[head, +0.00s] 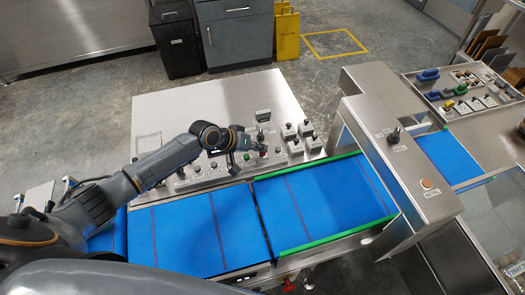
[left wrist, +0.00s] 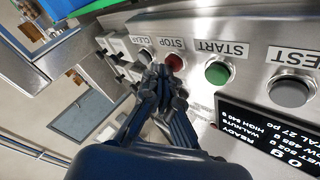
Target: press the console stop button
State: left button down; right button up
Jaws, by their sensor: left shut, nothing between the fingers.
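The steel console (head: 220,105) stands behind the blue belt in the head view. In the left wrist view its panel carries a red button (left wrist: 174,62) under a label reading STOP. A green START button (left wrist: 218,73) sits to its right and a grey CLEAR button (left wrist: 145,56) to its left. My left gripper (head: 258,146) is over the console's front strip. Its fingers (left wrist: 163,76) are closed and empty, with the tips right by the red button, partly covering its lower edge. I cannot tell whether they touch it. My right gripper is not in view.
A grey TEST button (left wrist: 290,92) and a dark display (left wrist: 265,140) are further right on the panel. The blue conveyor (head: 185,237) runs in front of the console. A steel metal-detector arch (head: 395,150) spans it at right. Small switch boxes (head: 296,147) stand near my gripper.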

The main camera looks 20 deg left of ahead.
aim_at(260, 154)
pick_arm(q)
jog(key=shift+r+p, duration=0.45)
jog(key=shift+r, duration=0.2)
jog(key=shift+r, duration=0.1)
notch_tip(260, 154, up, 5)
jog(key=p, duration=0.4)
jog(key=shift+p, duration=0.35)
jog(key=shift+s, duration=0.1)
